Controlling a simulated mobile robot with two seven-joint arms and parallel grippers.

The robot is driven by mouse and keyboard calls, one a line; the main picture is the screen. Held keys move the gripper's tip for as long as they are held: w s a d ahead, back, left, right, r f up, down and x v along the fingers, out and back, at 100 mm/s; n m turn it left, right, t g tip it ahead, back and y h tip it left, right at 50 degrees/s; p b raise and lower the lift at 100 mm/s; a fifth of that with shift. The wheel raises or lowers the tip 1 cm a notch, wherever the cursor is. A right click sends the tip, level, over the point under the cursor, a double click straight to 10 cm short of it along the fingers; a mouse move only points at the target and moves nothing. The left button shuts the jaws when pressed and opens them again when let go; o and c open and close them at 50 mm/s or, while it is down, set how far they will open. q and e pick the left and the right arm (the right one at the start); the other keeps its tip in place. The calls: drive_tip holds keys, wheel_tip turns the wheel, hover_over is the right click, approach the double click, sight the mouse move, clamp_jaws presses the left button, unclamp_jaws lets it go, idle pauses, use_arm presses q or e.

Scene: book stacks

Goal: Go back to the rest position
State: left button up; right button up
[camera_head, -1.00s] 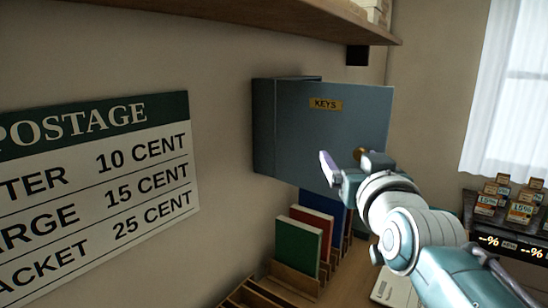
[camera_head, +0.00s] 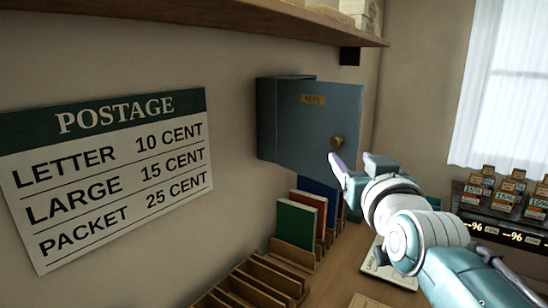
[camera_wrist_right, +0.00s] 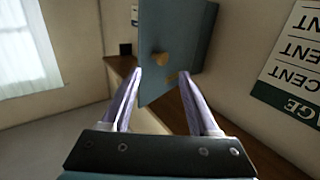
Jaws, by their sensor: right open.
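My right gripper (camera_head: 355,164) is in front of the blue-grey key cabinet (camera_head: 266,120), just below and right of the round brass knob on its door (camera_head: 318,125). The door stands ajar, swung out from the cabinet body. In the right wrist view the two fingers of my gripper (camera_wrist_right: 160,88) are spread with nothing between them, and the brass knob (camera_wrist_right: 160,59) shows beyond the tips, apart from them. My left gripper is not in the head view.
A wooden shelf (camera_head: 200,22) runs above the cabinet. Below stand green, red and blue books (camera_head: 297,222) in a wooden rack, with an empty slotted rack (camera_head: 262,280) in front. A postage sign (camera_head: 110,170) hangs on the left wall. A dark display stand (camera_head: 500,215) is at right.

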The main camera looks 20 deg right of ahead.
drive_tip(key=shift+d, duration=0.1)
idle(0.3)
drive_tip(key=s+a+f+n+g+y, duration=0.35)
drive_tip(key=s+f+g, duration=0.25)
drive_tip(key=s+f, duration=0.45)
drive_tip(key=s+a+f+n+g+y, duration=0.1)
drive_tip(key=s+a+g, duration=0.3)
drive_tip(key=s, duration=0.6)
drive_tip(key=s+a+f+n+g+y, duration=0.1)
drive_tip(key=s+a+g, duration=0.2)
drive_tip(key=s, duration=0.8)
wheel_tip(320, 180, up, 30)
drive_tip(key=s+p, duration=0.1)
drive_tip(key=p, duration=2.8)
drive_tip(key=shift+a+f+g, duration=0.25)
drive_tip(key=shift+g, duration=0.05)
